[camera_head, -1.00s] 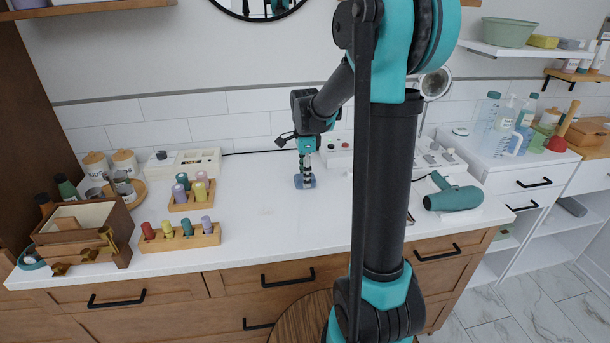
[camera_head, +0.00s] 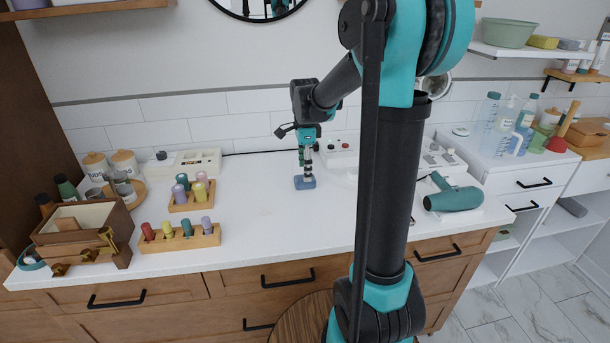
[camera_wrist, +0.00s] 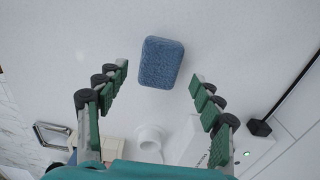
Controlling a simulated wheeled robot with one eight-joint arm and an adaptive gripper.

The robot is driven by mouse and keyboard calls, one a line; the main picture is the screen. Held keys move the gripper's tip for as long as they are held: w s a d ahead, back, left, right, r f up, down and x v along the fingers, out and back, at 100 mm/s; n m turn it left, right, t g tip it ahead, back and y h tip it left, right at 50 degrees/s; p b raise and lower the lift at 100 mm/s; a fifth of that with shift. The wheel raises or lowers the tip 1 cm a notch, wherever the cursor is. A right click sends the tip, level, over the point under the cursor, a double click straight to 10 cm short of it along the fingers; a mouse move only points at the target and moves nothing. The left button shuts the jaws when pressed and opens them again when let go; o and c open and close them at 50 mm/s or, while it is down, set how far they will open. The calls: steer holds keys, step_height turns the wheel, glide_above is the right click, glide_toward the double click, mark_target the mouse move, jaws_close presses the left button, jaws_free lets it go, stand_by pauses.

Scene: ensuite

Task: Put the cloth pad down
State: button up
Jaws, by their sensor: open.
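The blue cloth pad (camera_head: 305,183) lies on the white countertop (camera_head: 262,225), near the middle. In the wrist view the cloth pad (camera_wrist: 161,62) is a rounded blue block lying on the white surface. My gripper (camera_head: 306,167) is just above the pad and points down. In the wrist view the fingers of my gripper (camera_wrist: 160,78) are spread on either side, with a clear gap between each finger and the pad. The gripper is open and holds nothing.
Wooden racks of coloured bottles (camera_head: 180,236) and a wooden box (camera_head: 84,228) stand to the left. A teal hair dryer (camera_head: 453,196) lies to the right. The counter in front of the pad is clear.

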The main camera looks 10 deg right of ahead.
step_height(320, 180, up, 9)
stand_by(0.3)
